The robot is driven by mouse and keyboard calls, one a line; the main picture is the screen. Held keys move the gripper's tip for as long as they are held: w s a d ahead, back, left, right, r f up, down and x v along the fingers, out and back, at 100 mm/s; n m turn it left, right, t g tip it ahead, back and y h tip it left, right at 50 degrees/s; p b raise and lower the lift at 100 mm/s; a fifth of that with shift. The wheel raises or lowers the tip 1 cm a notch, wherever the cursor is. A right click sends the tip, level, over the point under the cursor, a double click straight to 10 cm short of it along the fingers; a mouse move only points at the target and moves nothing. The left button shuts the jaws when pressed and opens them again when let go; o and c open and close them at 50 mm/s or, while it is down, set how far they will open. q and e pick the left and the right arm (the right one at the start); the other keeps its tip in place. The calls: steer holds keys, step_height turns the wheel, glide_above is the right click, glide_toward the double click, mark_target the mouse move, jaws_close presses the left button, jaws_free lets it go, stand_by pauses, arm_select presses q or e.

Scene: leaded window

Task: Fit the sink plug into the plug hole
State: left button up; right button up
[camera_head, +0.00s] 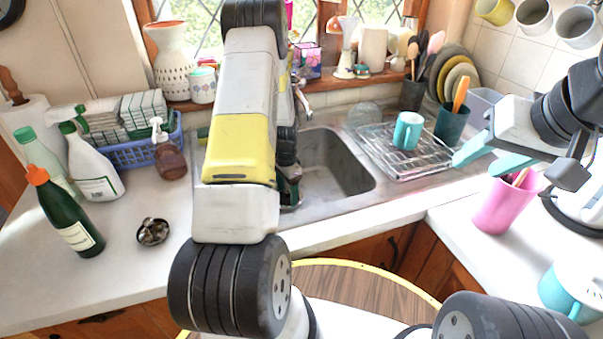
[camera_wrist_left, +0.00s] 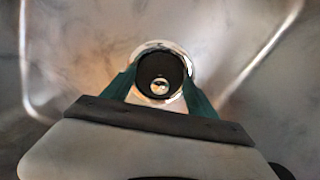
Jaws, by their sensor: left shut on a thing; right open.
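In the left wrist view, the sink plug (camera_wrist_left: 160,86), dark and round with a shiny metal centre, is between the green fingers of my left gripper (camera_wrist_left: 159,92), which is shut on it. The bright metal ring of the plug hole (camera_wrist_left: 161,45) shows around the plug's far side. The plug covers most of the hole, and I cannot tell whether it is seated or above it. In the head view my left gripper (camera_head: 290,190) reaches into the sink (camera_head: 345,165), largely hidden by my left arm. The plug and hole are hidden there. My right gripper (camera_head: 478,158) is open and empty, above the right counter.
A teal mug (camera_head: 407,131) stands on the wire drying rack (camera_head: 380,150) right of the sink. A pink cup (camera_head: 502,206) stands below my right gripper. Bottles (camera_head: 68,212) and a blue basket (camera_head: 130,150) occupy the left counter.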

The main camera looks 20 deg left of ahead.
arm_select(q)
steer(key=shift+s+f, duration=0.1)
steer(key=shift+f, duration=0.15)
